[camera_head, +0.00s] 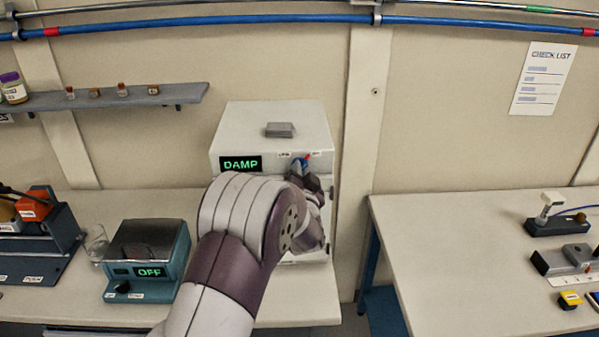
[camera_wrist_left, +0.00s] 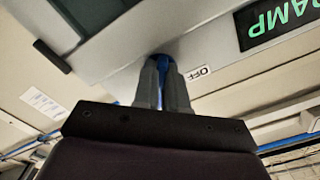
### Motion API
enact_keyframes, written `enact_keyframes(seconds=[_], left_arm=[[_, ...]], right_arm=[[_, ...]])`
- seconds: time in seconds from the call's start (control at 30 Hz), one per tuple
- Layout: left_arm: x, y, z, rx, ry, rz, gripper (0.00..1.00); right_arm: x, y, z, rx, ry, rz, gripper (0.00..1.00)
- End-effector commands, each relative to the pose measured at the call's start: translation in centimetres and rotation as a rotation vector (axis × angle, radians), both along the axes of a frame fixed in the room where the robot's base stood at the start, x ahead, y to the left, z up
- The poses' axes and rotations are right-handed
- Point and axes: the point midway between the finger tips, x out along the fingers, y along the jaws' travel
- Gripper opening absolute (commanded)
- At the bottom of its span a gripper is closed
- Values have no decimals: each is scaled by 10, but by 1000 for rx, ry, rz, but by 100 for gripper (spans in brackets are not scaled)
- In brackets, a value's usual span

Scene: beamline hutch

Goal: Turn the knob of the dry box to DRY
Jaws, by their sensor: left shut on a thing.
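The dry box (camera_head: 240,125) is a white cabinet on the left bench, and its green display (camera_head: 241,164) reads DAMP. Its blue knob (camera_head: 300,166) is on the front face, right of the display, between two small labels; a red spot shows near the right label. My left gripper (camera_head: 302,176) is shut on the knob, and my arm hides much of the box front. My right gripper is not in view.
A teal device (camera_head: 150,262) with an OFF display stands left of my arm, next to a glass beaker (camera_head: 97,243). A grey block (camera_head: 280,130) lies on the box top. A wall shelf (camera_head: 120,100) holds small jars. The right bench (camera_head: 450,250) is clear at its left.

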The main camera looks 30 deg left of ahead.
Motion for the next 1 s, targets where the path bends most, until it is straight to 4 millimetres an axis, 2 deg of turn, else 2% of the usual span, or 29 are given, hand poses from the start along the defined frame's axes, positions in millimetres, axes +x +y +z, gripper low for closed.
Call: enact_keyframes(seconds=[0.3, 0.77, 0.8, 1.0], left_arm=[[0, 0, 1, 73, 40, -2, 0], [0, -1, 1, 82, 47, -3, 0], [0, -1, 1, 82, 47, -3, 21], [0, 0, 1, 80, 47, -2, 22]], right_arm=[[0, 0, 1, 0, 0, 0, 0], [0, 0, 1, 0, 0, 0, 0], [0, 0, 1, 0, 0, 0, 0], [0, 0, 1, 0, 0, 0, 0]])
